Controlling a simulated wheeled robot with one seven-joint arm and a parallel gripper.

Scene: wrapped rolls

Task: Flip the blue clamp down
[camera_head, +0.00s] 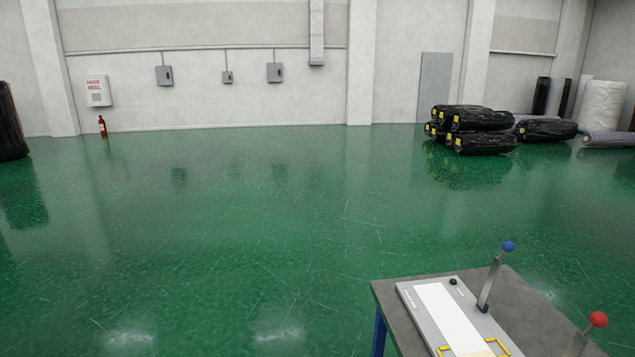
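The blue clamp (491,283) is a grey metal lever with a blue ball knob (508,246) on top. It stands up, tilted a little to the right, at the far right edge of a light grey plate (415,302) on a table (388,291) at the bottom right. A second lever with a red ball knob (598,319) stands nearer and further right, partly cut off by the frame. My gripper is not in view.
The plate bears a white strip (446,318) and yellow markings (503,347). Green floor lies open left of and behind the table. Black wrapped rolls (483,120) lie stacked by the far wall. A fire extinguisher (102,126) stands at the far left.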

